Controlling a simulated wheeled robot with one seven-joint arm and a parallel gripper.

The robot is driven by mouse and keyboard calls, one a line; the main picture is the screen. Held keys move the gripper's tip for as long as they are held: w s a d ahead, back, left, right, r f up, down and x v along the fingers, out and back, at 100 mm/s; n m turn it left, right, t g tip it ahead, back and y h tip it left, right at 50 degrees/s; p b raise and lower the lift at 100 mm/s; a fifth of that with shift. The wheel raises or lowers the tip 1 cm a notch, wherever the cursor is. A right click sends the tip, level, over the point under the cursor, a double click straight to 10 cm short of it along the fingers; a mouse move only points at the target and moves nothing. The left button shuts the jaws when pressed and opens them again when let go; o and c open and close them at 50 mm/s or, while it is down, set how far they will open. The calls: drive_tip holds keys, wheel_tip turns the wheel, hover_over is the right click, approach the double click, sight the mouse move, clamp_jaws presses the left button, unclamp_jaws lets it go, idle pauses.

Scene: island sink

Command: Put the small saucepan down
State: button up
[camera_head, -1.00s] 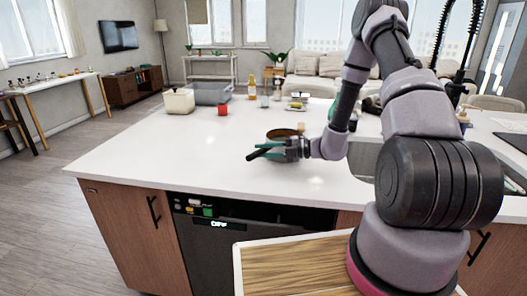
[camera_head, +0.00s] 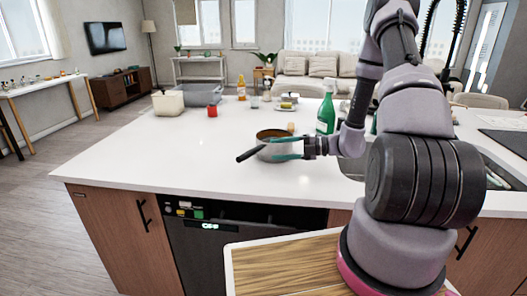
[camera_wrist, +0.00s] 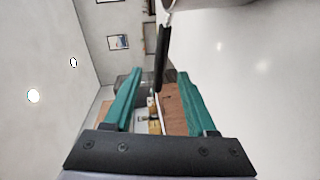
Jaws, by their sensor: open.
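The small saucepan (camera_head: 268,152) is a grey pot with a brownish inside and a dark handle. It stands upright on the white island counter (camera_head: 150,150), its handle pointing left and toward the front. My gripper (camera_head: 284,148) is at its right side with its teal fingers spread. The fingers overlap the pot's side in the head view; I cannot tell whether they touch it. In the wrist view, my gripper (camera_wrist: 157,75) is open, with the black handle (camera_wrist: 162,60) beyond the gap and a bit of the pot (camera_wrist: 198,3) at the top edge.
A green spray bottle (camera_head: 326,112) stands behind my wrist. A red can (camera_head: 212,110), a cream container (camera_head: 167,103), a grey bin (camera_head: 203,95) and an orange-yellow bottle (camera_head: 241,88) stand farther back. The sink (camera_head: 352,168) lies right of the pot. The counter's left and front are clear.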

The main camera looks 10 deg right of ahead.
drive_tip(key=s+d+r+m+h, duration=0.1)
drive_tip(key=s+r+m+h, duration=0.3)
drive_tip(key=s+r+m, duration=0.3)
drive_tip(key=s+d+r+m+t+h, duration=0.1)
drive_tip(key=s+r+m+h, duration=0.4)
drive_tip(key=r+m, duration=0.9)
drive_tip(key=s+d+r+m+t+h, duration=0.1)
drive_tip(key=s+r+m+h, duration=0.3)
drive_tip(key=s+r+m, duration=0.6)
drive_tip(key=d+m, duration=0.1)
drive_tip(key=m, duration=0.2)
drive_tip(key=shift+d+r+m+h, duration=0.25)
drive_tip(key=shift+r+m+h, duration=0.05)
